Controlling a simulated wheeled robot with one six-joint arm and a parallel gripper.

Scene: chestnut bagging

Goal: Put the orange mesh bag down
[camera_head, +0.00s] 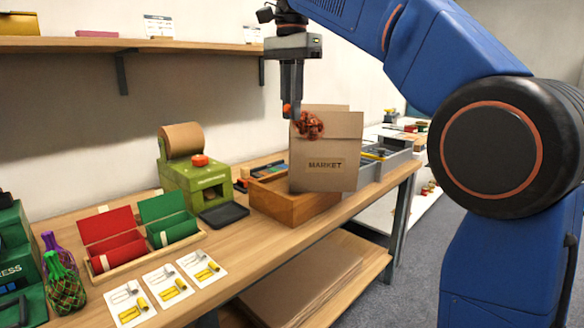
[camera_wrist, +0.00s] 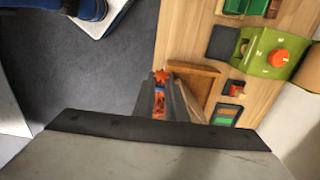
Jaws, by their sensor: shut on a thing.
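My gripper (camera_head: 290,108) is above the wooden bench, pointing down at the upper left of a brown carton marked MARKET (camera_head: 325,172). It is shut on the orange mesh bag (camera_head: 310,126); a bright orange tip shows at the fingertips. The reddish, bumpy body of the bag overlaps the carton's upper left part in the head view. I cannot tell whether it touches the carton. In the wrist view, orange bits of the bag (camera_wrist: 160,76) show between and beyond the fingers of my gripper (camera_wrist: 163,92); most of it is hidden.
The carton stands at a wooden tray (camera_head: 285,207) on the bench. A green machine (camera_head: 195,183) with a paper roll, a dark flat pad (camera_head: 224,214) and red and green holders (camera_head: 110,235) are to the left. Purple and green mesh bags (camera_head: 65,290) stand far left. A shelf (camera_head: 130,43) hangs above.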

